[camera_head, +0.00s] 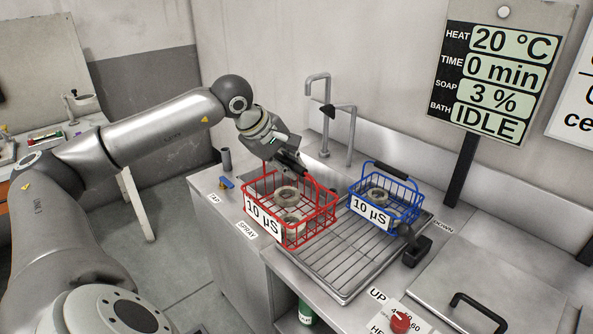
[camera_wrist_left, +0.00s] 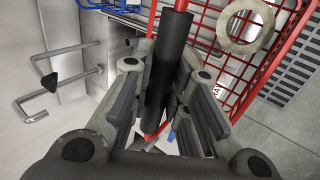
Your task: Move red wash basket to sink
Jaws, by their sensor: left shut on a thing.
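The red wash basket (camera_head: 291,225) is a wire basket with a white "10 µS" label and metal rings inside. It stands over the left end of the ribbed metal drain tray (camera_head: 347,262), by the sink; whether its bottom touches cannot be told. My left gripper (camera_head: 291,163) is shut on the basket's black handle. In the left wrist view the handle (camera_wrist_left: 168,65) lies between the fingers (camera_wrist_left: 165,80), with red wires and a ring beyond. The sink (camera_head: 262,184) shows partly behind the basket, under the tap (camera_head: 328,115). My right gripper is out of view.
A blue wire basket (camera_head: 384,205), also labelled "10 µS", stands right of the red one on the tray. A black lever (camera_head: 413,250) is in front of it. A lidded bath (camera_head: 490,275) and status sign (camera_head: 497,70) are at right.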

